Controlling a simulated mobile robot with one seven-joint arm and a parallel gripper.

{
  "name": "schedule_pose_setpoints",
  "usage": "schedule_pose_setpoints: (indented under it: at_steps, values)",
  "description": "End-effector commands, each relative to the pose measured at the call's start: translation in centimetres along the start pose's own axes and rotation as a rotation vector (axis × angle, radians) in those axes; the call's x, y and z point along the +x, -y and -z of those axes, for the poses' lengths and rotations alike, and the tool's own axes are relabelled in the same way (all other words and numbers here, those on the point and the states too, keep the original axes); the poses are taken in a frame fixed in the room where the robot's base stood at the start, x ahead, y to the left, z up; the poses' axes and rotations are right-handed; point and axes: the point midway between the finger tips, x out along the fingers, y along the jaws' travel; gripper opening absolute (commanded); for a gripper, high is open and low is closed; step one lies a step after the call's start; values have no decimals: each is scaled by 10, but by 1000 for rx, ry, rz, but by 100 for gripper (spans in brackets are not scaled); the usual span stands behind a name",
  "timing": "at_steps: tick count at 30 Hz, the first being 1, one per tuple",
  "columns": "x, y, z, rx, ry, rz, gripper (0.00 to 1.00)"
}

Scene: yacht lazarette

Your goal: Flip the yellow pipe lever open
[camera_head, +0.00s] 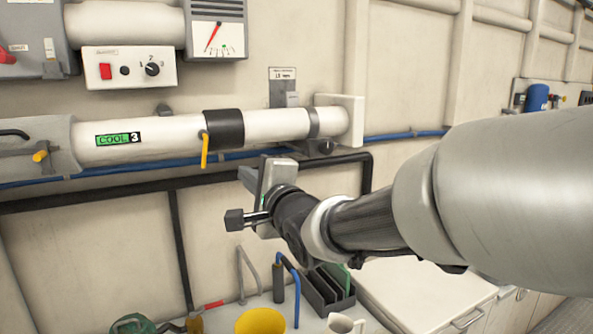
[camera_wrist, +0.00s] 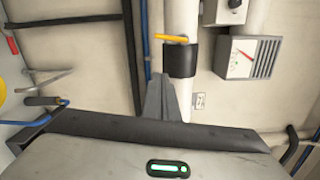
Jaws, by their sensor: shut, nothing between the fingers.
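The yellow pipe lever (camera_head: 204,151) hangs down from a black collar (camera_head: 223,128) on the white pipe (camera_head: 270,125), which carries a green COOL 3 label. In the wrist view the lever (camera_wrist: 171,38) points left from the collar (camera_wrist: 180,59), as that picture is turned and the pipe runs upright. My gripper (camera_head: 246,177) is below and right of the lever in the head view, apart from it. In the wrist view its shut fingers (camera_wrist: 154,85) point toward the collar and hide part of the pipe. Nothing is held.
A blue hose (camera_head: 150,168) and a black rail (camera_head: 100,194) run below the pipe. A control box (camera_head: 130,67) and a gauge (camera_head: 217,38) are above. Below stand a yellow cup (camera_head: 260,321), a white mug (camera_head: 343,326) and a black rack (camera_head: 326,288).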

Motion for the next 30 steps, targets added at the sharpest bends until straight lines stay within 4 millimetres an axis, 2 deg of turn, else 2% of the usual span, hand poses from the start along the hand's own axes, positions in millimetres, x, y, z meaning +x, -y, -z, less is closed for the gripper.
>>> schedule_pose_setpoints:
  at_steps: [12, 15, 19, 30]
  values:
    - [88, -1, -2, -5, 2, -3, 0]
    - [88, 0, -22, 0, 7, -1, 0]
    - [91, 0, -34, -1, 4, -1, 0]
    - [93, 0, -39, -1, 0, -1, 0]
